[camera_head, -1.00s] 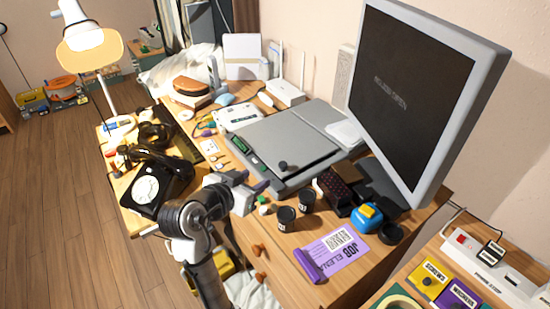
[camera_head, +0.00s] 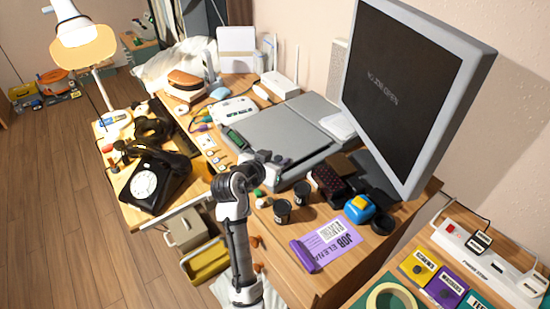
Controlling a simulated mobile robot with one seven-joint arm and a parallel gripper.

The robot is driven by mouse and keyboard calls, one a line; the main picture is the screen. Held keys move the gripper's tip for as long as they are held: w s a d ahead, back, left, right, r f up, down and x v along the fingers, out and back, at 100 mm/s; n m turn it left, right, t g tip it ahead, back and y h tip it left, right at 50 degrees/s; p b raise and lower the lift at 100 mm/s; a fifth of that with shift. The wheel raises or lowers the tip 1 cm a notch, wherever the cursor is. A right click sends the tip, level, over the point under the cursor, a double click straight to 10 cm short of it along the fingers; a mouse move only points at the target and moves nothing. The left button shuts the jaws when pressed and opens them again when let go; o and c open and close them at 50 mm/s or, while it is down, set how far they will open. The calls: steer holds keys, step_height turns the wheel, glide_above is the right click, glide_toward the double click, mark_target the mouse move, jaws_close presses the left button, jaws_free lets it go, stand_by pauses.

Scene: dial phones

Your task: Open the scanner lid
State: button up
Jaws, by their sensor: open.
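The scanner (camera_head: 283,132) is a flat grey machine lying on the wooden desk, left of the monitor. Its lid looks shut and lies flat, with a dark edge along the front. My gripper (camera_head: 268,162) is at the scanner's near front edge, by the front left corner. It is open, with nothing seen between its fingers. My own wrist partly hides the fingers, so I cannot tell whether they touch the lid.
A large monitor (camera_head: 417,90) stands to the right. Black cups (camera_head: 282,211), a blue and yellow object (camera_head: 359,208) and a purple card (camera_head: 327,243) lie in front. A black dial phone (camera_head: 153,182) is on the left. White routers stand behind.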

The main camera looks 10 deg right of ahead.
jaws_close()
steer(key=shift+w+r, duration=0.1)
steer(key=shift+r, duration=0.1)
stand_by(0.3)
